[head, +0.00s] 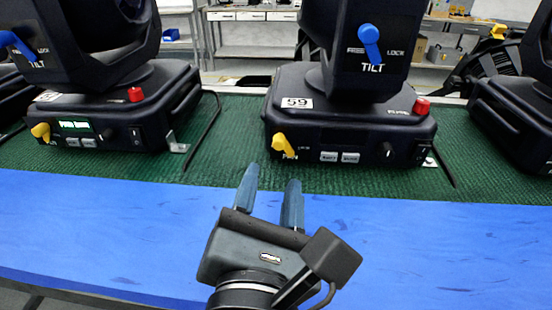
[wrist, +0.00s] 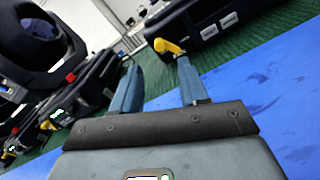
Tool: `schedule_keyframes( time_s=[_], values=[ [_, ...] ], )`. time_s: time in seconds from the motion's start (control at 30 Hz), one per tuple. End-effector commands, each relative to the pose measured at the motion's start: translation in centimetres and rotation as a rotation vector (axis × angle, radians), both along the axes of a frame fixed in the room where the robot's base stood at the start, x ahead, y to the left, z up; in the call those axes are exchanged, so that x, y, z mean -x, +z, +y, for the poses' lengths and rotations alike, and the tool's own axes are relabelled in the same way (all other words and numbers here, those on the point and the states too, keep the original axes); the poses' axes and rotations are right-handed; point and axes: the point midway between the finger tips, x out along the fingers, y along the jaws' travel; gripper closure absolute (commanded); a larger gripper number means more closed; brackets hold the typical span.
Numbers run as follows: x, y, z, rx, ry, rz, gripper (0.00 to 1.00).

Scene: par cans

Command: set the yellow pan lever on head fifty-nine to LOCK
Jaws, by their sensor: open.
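Head fifty-nine (head: 350,115), a black moving light with a white "59" label (head: 297,103), stands on the green mat right of centre. Its yellow pan lever (head: 283,146) is on the front left of the base, tilted with its knob toward the upper left. "LOCK" is printed to its right and "PAN" below. The lever also shows in the wrist view (wrist: 168,47), just beyond the right finger. My gripper (head: 272,185) is open and empty, in front of and below the lever, over the blue table edge. It looks apart from the lever.
A blue tilt lever (head: 369,36) sits on the yoke of head fifty-nine. Another head (head: 105,110) with its own yellow lever (head: 41,131) stands to the left, and one more (head: 515,110) to the right. Black cables lie between them. The blue front strip (head: 100,225) is clear.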

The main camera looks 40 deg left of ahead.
Motion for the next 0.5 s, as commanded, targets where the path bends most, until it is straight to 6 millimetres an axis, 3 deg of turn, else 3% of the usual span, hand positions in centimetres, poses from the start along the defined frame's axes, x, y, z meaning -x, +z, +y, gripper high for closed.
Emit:
schedule_keyframes(
  time_s=[0.3,0.5],
  values=[
    [-4.1,0.1,2.4,-0.001,-0.001,-0.002,0.56],
    [-5.6,0.1,3.4,-0.001,0.001,-0.001,0.56]
  ],
)
